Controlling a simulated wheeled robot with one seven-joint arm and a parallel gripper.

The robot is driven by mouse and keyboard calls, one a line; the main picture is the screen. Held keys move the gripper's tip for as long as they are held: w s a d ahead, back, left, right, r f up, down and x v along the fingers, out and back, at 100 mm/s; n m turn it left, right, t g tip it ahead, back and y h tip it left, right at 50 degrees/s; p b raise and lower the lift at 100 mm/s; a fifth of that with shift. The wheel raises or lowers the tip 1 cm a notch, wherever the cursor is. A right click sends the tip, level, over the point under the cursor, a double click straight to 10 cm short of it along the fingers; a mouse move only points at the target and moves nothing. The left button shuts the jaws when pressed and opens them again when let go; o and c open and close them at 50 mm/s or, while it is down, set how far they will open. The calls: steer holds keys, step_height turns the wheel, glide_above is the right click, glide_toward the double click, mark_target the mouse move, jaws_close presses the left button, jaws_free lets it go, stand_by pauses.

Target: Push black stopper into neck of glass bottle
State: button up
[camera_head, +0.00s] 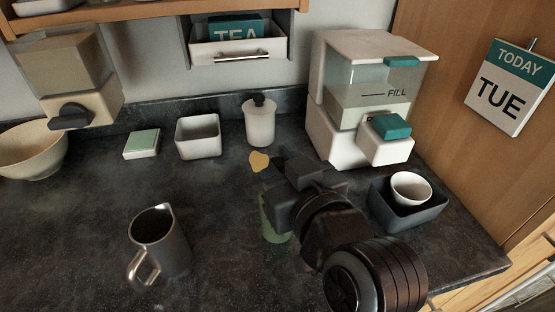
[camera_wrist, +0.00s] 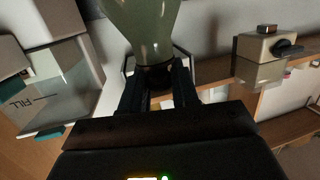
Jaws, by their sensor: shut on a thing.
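The green glass bottle (camera_head: 275,218) stands on the dark counter below my gripper, partly hidden behind it in the head view. In the wrist view the bottle (camera_wrist: 146,25) fills the top middle and narrows towards my fingertips. My gripper (camera_wrist: 156,80) is shut on a dark piece, which looks like the black stopper (camera_wrist: 155,77). The stopper lies at the narrow end of the bottle, in line with it. I cannot tell whether it is inside the neck or only against it. In the head view my gripper (camera_head: 272,190) hides the stopper and neck.
A metal pitcher (camera_head: 175,255) stands at the front left. A white canister (camera_head: 260,125) with a black knob, a white square bowl (camera_head: 198,138) and a FILL dispenser (camera_head: 330,120) stand behind. A dark tray (camera_head: 425,210) holding a white cup (camera_head: 411,189) is at the right.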

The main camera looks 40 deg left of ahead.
stand_by(0.4)
steer(key=o, duration=1.1)
steer(key=shift+c, duration=0.2)
steer(key=b+v, duration=0.1)
steer(key=v, duration=0.6)
steer(key=shift+s+d+b, duration=0.2)
steer(key=shift+d+b, duration=0.1)
steer(key=shift+d, duration=0.05)
steer(key=s+d+f+m+t+h, duration=0.2)
steer(key=d+f+m+t+h, duration=0.15)
steer(key=d+f, duration=0.5)
steer(key=s+d+f+m+t+h, duration=0.3)
steer(key=d+f+m+h, duration=0.15)
steer(key=d, duration=0.75)
steer(key=s+d+m+h, duration=0.4)
steer(key=s+d+h, duration=0.2)
steer(key=s+d, duration=1)
steer(key=s, duration=0.3)
steer(key=shift+s+r+t, duration=0.2)
steer(key=shift+s+t, duration=0.15)
